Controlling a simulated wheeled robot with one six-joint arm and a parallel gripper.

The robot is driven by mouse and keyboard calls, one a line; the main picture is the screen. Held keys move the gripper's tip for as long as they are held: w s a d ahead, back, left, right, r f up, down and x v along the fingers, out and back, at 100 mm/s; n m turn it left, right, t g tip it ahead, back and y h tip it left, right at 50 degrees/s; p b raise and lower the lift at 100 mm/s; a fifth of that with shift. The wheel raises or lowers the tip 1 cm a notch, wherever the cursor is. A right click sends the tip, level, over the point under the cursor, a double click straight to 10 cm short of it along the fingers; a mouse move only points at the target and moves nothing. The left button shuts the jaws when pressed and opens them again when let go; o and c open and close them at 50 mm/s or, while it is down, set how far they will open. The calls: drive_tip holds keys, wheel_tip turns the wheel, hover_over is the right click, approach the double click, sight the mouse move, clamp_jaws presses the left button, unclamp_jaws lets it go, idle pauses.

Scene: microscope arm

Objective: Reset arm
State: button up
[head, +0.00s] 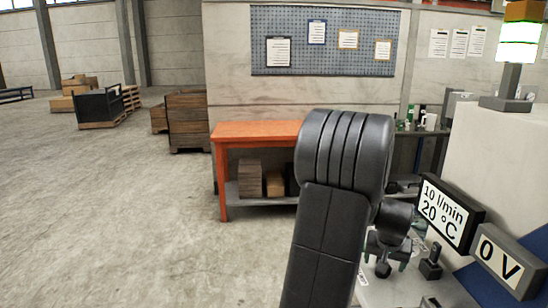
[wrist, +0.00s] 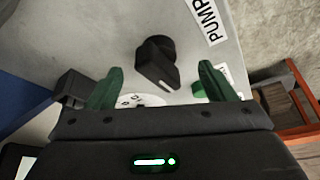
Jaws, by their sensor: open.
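My gripper (wrist: 160,70) is open, with its two green fingers apart and nothing held between them. In the wrist view, a black rotary knob (wrist: 156,62) with a white mark shows between and beyond the fingers, on a grey panel (wrist: 100,30). I cannot tell how far the fingers are from it. A white dial plate (wrist: 141,100) lies partly hidden behind the gripper body. A "PUMP" label (wrist: 208,20) is at the upper right. In the head view, my arm hides much of the gripper (head: 386,258), which is low over the panel.
A display (head: 446,213) reads "10 l/min 20 °C"; another (head: 504,260) reads "0 V". A small black switch (head: 430,263) stands on the panel. An orange workbench (head: 250,130) stands behind my arm. A signal tower (head: 515,50) shows a lit green section. The left floor is open.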

drive_tip(key=shift+d+n+t+y+p, duration=0.2)
drive_tip(key=shift+n+y, duration=0.35)
drive_tip(key=shift+n, duration=0.9)
drive_tip(key=shift+a+n+t+y+p, duration=0.1)
drive_tip(key=shift+n+y+p, duration=0.35)
drive_tip(key=shift+n, duration=1)
